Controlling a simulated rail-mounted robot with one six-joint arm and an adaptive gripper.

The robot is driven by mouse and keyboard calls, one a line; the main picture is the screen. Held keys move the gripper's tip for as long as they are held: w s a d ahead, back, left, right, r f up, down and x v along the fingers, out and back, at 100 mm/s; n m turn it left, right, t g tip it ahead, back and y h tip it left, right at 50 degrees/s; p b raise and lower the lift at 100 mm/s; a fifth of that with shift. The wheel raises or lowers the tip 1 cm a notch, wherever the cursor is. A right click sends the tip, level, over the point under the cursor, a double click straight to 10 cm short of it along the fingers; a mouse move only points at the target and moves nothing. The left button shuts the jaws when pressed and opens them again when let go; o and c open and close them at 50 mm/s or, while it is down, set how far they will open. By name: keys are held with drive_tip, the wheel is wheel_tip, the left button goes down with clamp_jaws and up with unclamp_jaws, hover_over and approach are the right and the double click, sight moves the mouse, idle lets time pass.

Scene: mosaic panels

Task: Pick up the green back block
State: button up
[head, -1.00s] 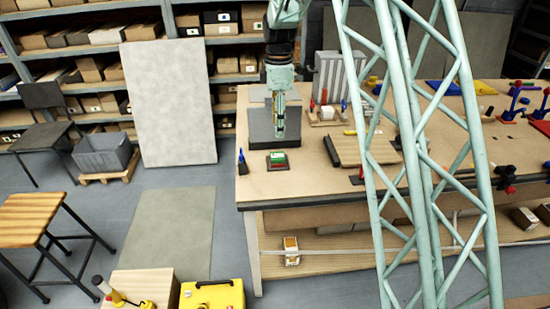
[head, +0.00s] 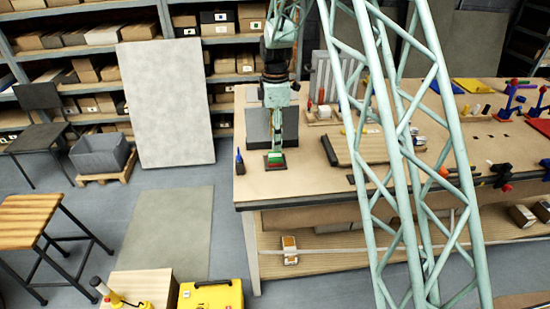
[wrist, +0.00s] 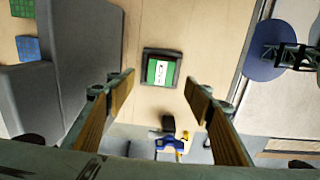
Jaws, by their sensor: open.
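A small green block (head: 277,155) with a white band lies in a shallow dark tray near the left end of the workbench. In the wrist view the green block (wrist: 152,72) shows from above, with dark marks on its white band and the dark tray rim (wrist: 147,52) around it. My gripper (head: 276,148) points down just above the tray and partly hides it in the head view. In the wrist view my gripper (wrist: 160,78) is open, with its two fingers apart on either side of the block and nothing held between them.
A grey stepped stand (head: 257,124) is close behind the tray. A dark blue upright item (head: 239,163) stands left of it near the bench edge. A ribbed wooden board (head: 350,148) lies to the right. Bench top in front of the tray is bare.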

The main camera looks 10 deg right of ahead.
sight(275, 155)
drive_tip(key=shift+f, duration=1.3)
drive_tip(key=shift+f, duration=0.1)
drive_tip(key=shift+s+a+f+p, duration=0.1)
drive_tip(key=shift+f+p, duration=0.2)
drive_tip(key=shift+f, duration=2.2)
drive_tip(key=c, duration=0.9)
